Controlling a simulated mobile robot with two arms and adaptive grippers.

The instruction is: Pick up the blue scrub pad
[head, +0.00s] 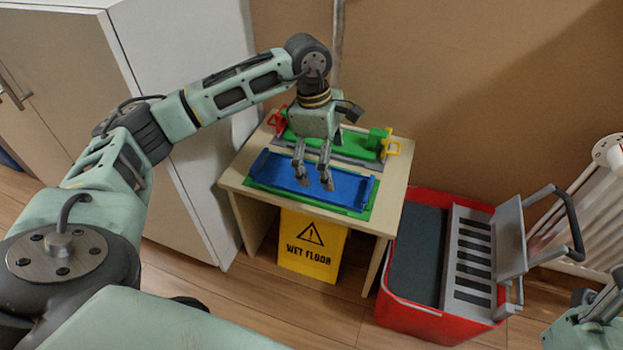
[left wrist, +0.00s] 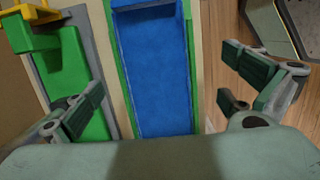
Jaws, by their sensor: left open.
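The blue scrub pad (head: 273,171) lies flat on a green base (head: 362,213) on the small wooden table. It has raised ends and shows long and blue in the left wrist view (left wrist: 158,62). My left gripper (head: 314,178) points down over the pad's middle with its fingers apart and nothing between them. In the left wrist view the fingers of my left gripper (left wrist: 163,82) stand on either side of the pad. I cannot tell the exact gap between fingertips and pad. My right gripper (head: 602,305) shows only partly at the lower right edge; its jaws are unclear.
Behind the pad is a green holder (head: 357,145) with red and yellow end parts. A yellow wet floor sign (head: 311,246) stands under the table (head: 233,177). A red mop bucket (head: 400,318) stands to the right, a white cabinet (head: 165,125) to the left.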

